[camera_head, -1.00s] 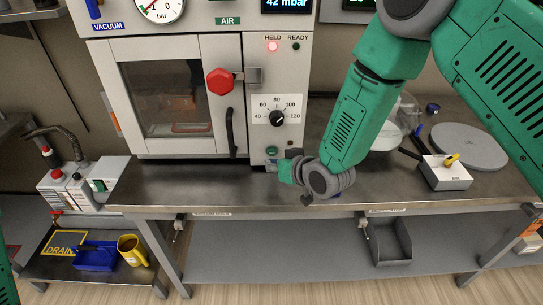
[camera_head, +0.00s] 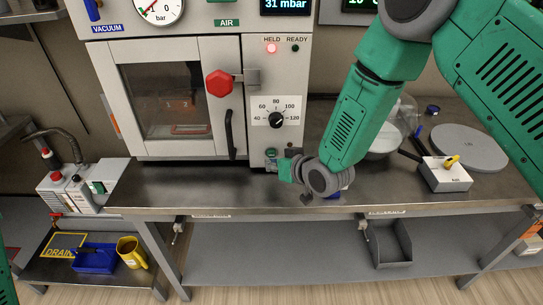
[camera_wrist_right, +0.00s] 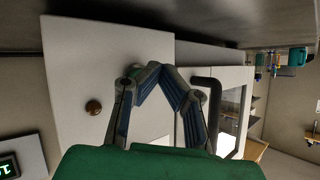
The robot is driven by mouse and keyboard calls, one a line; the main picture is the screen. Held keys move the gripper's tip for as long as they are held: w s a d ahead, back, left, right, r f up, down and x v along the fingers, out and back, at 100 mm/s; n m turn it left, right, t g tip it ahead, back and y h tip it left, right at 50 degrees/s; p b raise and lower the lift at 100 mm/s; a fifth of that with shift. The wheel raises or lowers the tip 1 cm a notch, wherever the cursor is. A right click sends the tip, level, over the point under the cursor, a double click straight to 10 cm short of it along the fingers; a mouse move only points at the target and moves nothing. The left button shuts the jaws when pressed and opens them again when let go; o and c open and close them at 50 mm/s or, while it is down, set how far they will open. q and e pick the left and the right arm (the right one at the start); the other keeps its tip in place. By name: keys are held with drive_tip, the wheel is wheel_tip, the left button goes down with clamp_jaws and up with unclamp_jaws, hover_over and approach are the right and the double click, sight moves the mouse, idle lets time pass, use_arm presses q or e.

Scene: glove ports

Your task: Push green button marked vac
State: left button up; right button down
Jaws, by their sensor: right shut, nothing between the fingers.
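The green button (camera_head: 271,153) is low on the right-hand panel of the white vacuum oven (camera_head: 221,22), below the dial. Its marking is too small to read. My right gripper (camera_head: 280,167) is just below and right of the button in the head view, close to the panel. In the right wrist view its fingertips (camera_wrist_right: 155,67) are shut together with nothing between them, in front of the white panel; whether they touch it I cannot tell. The button cannot be made out clearly there. My left gripper is out of view.
The oven door has a red knob (camera_head: 219,83) and a black handle (camera_head: 229,134). The red HELD lamp (camera_head: 271,48) is lit; READY is dark. A glass vessel (camera_head: 405,116), grey disc (camera_head: 469,147) and white box (camera_head: 444,174) are on the bench's right side.

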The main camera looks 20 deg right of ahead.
idle(0.6)
drive_tip(key=shift+w+d, duration=0.15)
drive_tip(key=shift+w, duration=0.25)
drive_tip(key=shift+w, duration=0.2)
idle(0.4)
drive_tip(key=shift+s+r, duration=0.1)
drive_tip(key=shift+s, duration=0.55)
drive_tip(key=shift+s+a+p, duration=0.3)
drive_tip(key=shift+s+p, duration=0.05)
drive_tip(key=shift+s, duration=0.15)
drive_tip(key=shift+s+a+p, duration=0.2)
drive_tip(key=shift+s+a, duration=0.05)
drive_tip(key=shift+s, duration=0.55)
drive_tip(key=shift+s+a+p, duration=0.2)
drive_tip(key=shift+s, duration=0.6)
drive_tip(key=shift+s+a+p, duration=0.2)
drive_tip(key=shift+s+a, duration=0.05)
drive_tip(key=shift+s, duration=0.55)
